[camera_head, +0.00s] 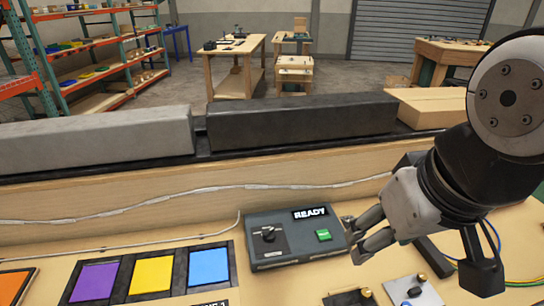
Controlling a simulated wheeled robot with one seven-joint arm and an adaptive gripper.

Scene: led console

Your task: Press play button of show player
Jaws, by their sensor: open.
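The show player is a dark grey box (283,251) on the wooden console, in the lower middle of the head view. Its small display (310,213) reads READY. A green button (323,235) is on its right side, and a black knob or switch (267,234) is on its left. I take the green button to be the play button; its label is too small to read. My gripper (351,240) is open, just right of the box with its fingers close to the box's right edge. I cannot tell whether they touch it.
Purple (93,282), yellow (151,275) and blue (209,266) panels lie left of the player. Small plates with brass knobs (414,289) lie to its right. A white cable (150,203) runs behind, below grey (95,140) and black (300,122) blocks on the ledge.

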